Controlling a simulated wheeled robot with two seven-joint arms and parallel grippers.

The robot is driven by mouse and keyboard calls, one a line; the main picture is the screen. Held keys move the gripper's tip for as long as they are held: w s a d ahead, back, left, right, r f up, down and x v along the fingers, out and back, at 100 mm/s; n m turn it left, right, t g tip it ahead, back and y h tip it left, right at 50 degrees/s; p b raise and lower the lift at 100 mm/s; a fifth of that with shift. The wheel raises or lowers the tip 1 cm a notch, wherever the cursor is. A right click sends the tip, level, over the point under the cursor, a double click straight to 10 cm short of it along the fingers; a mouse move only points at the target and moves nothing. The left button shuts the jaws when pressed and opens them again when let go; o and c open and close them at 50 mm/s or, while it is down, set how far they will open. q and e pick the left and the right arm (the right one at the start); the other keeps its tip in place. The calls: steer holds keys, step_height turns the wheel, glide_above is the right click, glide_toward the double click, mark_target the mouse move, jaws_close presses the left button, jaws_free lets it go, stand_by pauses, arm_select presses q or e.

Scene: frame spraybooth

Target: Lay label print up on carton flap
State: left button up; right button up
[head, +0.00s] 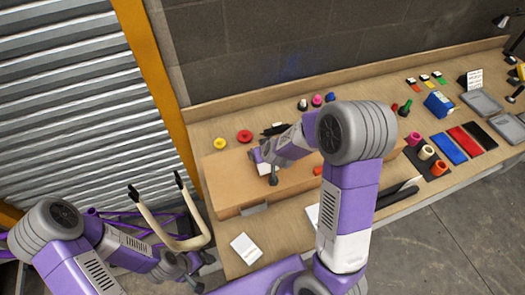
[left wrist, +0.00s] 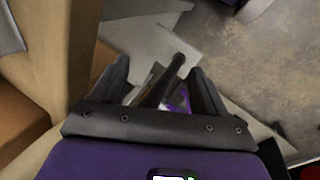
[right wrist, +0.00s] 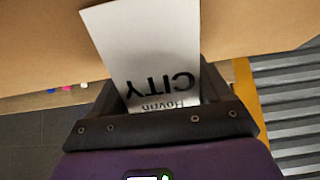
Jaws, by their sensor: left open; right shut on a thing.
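The brown carton (head: 225,185) lies on the workbench, partly hidden behind my right arm. My right gripper (head: 268,168) is over the carton, shut on a white label (right wrist: 150,45). In the right wrist view the label's dark print, including "CITY", faces the camera and reads upside down. The label extends from between the fingers across a brown carton surface (right wrist: 255,25); I cannot tell if it touches it or which part is the flap. My left gripper (head: 190,280) is low at the bench's left front; its open, empty fingers show in the left wrist view (left wrist: 160,85).
A white card (head: 245,248) lies on the bench front. Red and yellow rings (head: 244,136) and small coloured items stand behind the carton. Colour mats (head: 465,141), rolls and grey trays fill the right. A beige frame with black tips (head: 145,215) stands left of the bench.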

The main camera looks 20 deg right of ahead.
steer(key=shift+f, duration=0.1)
steer(key=o, duration=0.9)
steer(key=shift+o, duration=0.2)
steer(key=p+v, duration=0.3)
steer(key=v, duration=0.4)
steer(key=shift+s, duration=0.2)
